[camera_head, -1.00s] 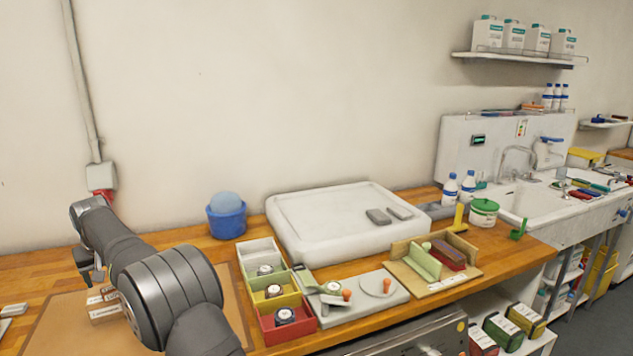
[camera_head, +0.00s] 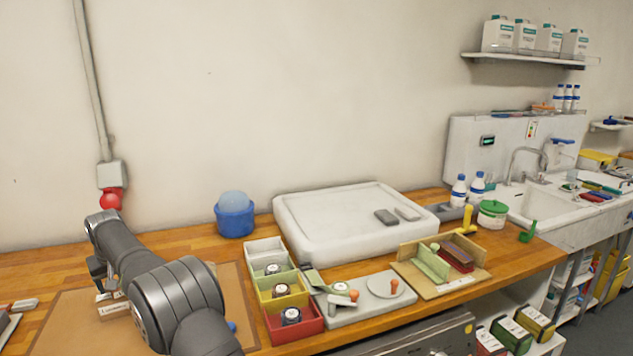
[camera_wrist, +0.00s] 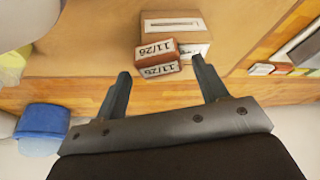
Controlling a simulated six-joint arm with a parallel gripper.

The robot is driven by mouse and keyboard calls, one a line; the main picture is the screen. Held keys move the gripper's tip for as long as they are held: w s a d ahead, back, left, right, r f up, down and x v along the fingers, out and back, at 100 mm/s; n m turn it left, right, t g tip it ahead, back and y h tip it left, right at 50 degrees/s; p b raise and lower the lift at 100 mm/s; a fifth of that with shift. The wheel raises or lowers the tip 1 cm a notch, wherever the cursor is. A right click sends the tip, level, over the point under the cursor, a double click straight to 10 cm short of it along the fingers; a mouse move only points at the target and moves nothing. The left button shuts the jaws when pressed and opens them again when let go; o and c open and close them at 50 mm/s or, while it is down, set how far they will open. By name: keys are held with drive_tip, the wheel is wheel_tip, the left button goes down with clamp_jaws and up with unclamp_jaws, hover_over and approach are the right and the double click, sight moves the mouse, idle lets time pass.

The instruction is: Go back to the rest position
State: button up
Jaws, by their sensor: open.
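My gripper (camera_wrist: 163,82) shows in the wrist view with its two dark fingers spread apart and nothing between them. In the head view my arm reaches over the brown board (camera_head: 65,325) at the left, and my gripper there is mostly hidden by the arm. Part of a labelled box (camera_head: 112,305) shows just below it.
A blue bucket (camera_head: 235,220) stands behind the arm. A red fitting (camera_head: 110,200) is on the wall.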

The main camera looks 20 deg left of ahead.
drive_tip(key=r, duration=0.4)
drive_tip(key=shift+w+d, duration=0.3)
drive_tip(key=w+d+r, duration=0.6)
drive_tip(key=w+d, duration=0.1)
drive_tip(key=d, duration=0.2)
drive_tip(key=w+d+f+m, duration=0.2)
drive_tip(key=w+f, duration=0.5)
drive_tip(key=w, duration=0.5)
drive_tip(key=shift+t, duration=0.4)
drive_tip(key=s+a+f, duration=0.1)
drive_tip(key=a+f, duration=0.1)
drive_tip(key=a, duration=0.1)
drive_tip(key=s+a+f, duration=0.2)
drive_tip(key=a, duration=0.1)
drive_tip(key=s+a+f, duration=0.2)
drive_tip(key=a, duration=0.2)
drive_tip(key=shift+s+f, duration=0.2)
drive_tip(key=shift+f, duration=0.2)
drive_tip(key=shift+s+a+f, duration=0.1)
drive_tip(key=shift+f, duration=0.55)
drive_tip(key=shift+o, duration=0.2)
